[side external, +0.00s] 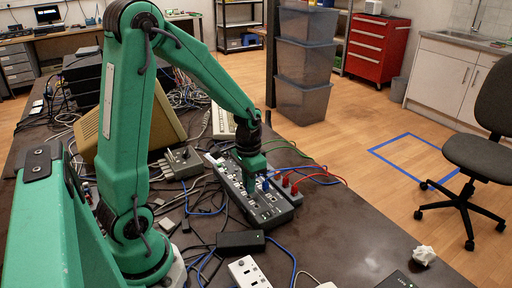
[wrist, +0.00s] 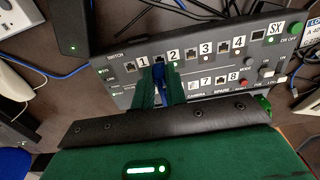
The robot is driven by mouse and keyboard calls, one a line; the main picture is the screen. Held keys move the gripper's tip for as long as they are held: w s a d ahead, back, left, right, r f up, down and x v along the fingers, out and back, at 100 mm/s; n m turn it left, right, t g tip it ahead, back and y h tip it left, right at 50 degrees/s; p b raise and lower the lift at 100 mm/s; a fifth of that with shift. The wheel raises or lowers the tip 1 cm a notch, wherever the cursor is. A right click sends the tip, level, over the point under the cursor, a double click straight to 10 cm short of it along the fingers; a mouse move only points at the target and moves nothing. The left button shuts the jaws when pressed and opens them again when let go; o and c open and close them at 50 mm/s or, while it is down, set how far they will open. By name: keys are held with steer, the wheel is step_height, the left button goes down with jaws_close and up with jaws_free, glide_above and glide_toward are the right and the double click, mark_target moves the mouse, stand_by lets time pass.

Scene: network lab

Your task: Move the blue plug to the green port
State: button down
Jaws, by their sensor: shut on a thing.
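My gripper (wrist: 160,84) has two green fingers shut on the blue plug (wrist: 158,72), in front of the panel of the grey switch box (wrist: 207,62). The plug's tip is close to the ports labelled 1 and 2; I cannot tell whether it touches the panel. In the side view my gripper (side external: 250,186) is low over the grey box (side external: 268,217), and the fingers hide part of its panel. I cannot make out a clearly green port; a small green patch (wrist: 262,102) shows at the panel's lower right, partly hidden by my gripper.
Red plugs (side external: 290,187) with cables are at the box's right side. A black adapter (side external: 240,241) and a white socket strip (side external: 248,272) lie in front. Loose cables and a grey small box (side external: 182,161) crowd the left.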

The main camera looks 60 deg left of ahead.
steer(key=shift+f, duration=0.9)
stand_by(2.4)
steer(key=c, duration=1.3)
jaws_free()
steer(key=shift+c, duration=0.2)
steer(key=shift+r, duration=0.15)
steer(key=shift+r, duration=3.75)
